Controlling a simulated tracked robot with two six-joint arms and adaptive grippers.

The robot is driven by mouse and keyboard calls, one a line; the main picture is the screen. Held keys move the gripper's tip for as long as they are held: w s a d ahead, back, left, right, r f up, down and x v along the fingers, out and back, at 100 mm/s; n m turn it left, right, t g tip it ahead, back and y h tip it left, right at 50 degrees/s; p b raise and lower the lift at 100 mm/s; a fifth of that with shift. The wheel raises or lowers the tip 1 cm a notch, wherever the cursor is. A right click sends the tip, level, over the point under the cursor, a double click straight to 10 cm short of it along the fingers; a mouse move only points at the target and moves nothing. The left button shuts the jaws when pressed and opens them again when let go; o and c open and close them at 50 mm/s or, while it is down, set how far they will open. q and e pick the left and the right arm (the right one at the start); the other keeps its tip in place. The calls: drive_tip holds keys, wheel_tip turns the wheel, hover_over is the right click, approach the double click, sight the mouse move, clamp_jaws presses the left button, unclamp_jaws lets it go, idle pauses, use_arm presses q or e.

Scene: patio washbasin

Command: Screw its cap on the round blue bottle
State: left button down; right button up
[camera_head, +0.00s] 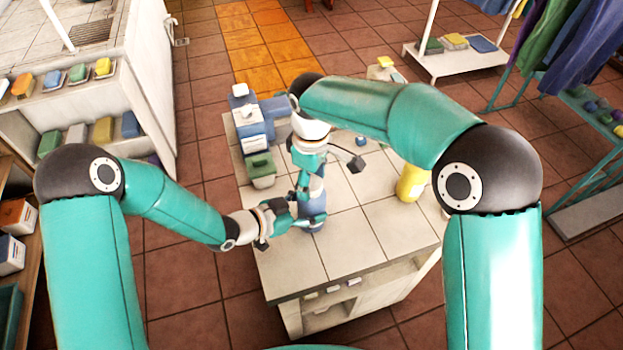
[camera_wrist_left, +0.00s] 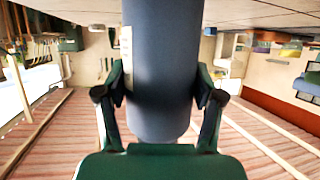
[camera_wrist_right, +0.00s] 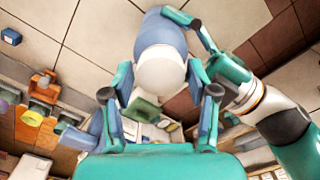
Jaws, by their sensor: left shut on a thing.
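The round blue bottle (camera_head: 313,212) stands near the left part of the tiled counter. My left gripper (camera_head: 285,213) is shut on its side, and the bottle's grey-blue body (camera_wrist_left: 163,70) fills the space between the fingers in the left wrist view. My right gripper (camera_head: 312,178) points down over the bottle. In the right wrist view a rounded white piece (camera_wrist_right: 160,76), which looks like the cap, lies between its fingertips, over the blue body (camera_wrist_right: 160,35). I cannot tell whether the fingers press on it or whether it sits on the neck. My right arm partly hides the bottle top.
Blue-and-white containers (camera_head: 252,125) and a green one (camera_head: 261,168) stand at the counter's left edge. A yellow bottle (camera_head: 411,183) stands at the right. A small blue object (camera_head: 361,140) lies behind. The counter's front (camera_head: 350,245) is clear.

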drive_tip(key=shift+o, duration=0.9)
wheel_tip(320, 180, up, 12)
drive_tip(key=shift+f, duration=0.1)
use_arm(q)
drive_tip(key=shift+c, duration=0.3)
unclamp_jaws()
